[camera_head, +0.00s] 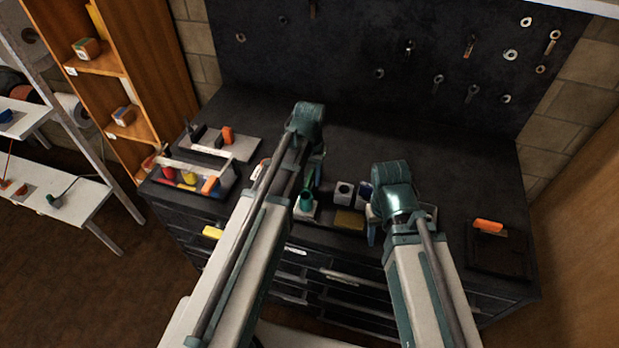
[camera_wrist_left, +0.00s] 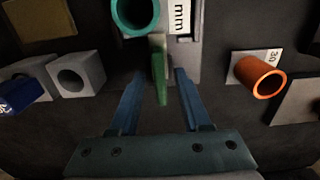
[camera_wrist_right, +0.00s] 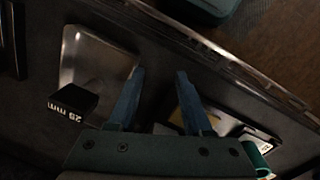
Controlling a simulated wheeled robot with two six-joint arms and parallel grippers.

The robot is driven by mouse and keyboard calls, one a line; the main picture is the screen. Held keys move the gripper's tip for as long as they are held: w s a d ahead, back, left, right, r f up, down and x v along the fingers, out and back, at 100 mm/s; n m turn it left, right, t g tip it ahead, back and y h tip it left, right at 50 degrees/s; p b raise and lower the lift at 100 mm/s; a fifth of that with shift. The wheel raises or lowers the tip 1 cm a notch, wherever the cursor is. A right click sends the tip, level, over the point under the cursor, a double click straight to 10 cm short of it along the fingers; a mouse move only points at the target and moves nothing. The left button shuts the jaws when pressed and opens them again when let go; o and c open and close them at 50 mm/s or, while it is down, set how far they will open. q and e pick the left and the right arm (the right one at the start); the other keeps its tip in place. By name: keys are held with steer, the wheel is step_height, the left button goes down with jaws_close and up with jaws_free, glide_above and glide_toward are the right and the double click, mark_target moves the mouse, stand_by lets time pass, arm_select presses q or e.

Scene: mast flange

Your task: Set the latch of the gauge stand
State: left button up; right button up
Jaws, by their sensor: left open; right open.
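The gauge stand appears to be the grey plate (camera_wrist_left: 183,62) with a teal ring (camera_wrist_left: 135,12) and a white "mm" label, at the top of the left wrist view. Its green latch lever (camera_wrist_left: 160,80) points down the picture between the fingertips of my left gripper (camera_wrist_left: 160,76). That gripper is open, with a finger on each side of the lever; contact is not clear. The teal ring also shows in the head view (camera_head: 306,201).
A grey holed block (camera_wrist_left: 78,75) and a blue part (camera_wrist_left: 20,95) lie left of the stand. An orange ring (camera_wrist_left: 262,78) stands right of it. A tray of coloured parts (camera_head: 222,186) is at bench left, a dark mat (camera_head: 500,258) at right.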

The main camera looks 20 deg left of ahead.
arm_select(q)
jaws_close()
stand_by(0.3)
steer(key=n, duration=1.3)
steer(key=shift+n, duration=2.4)
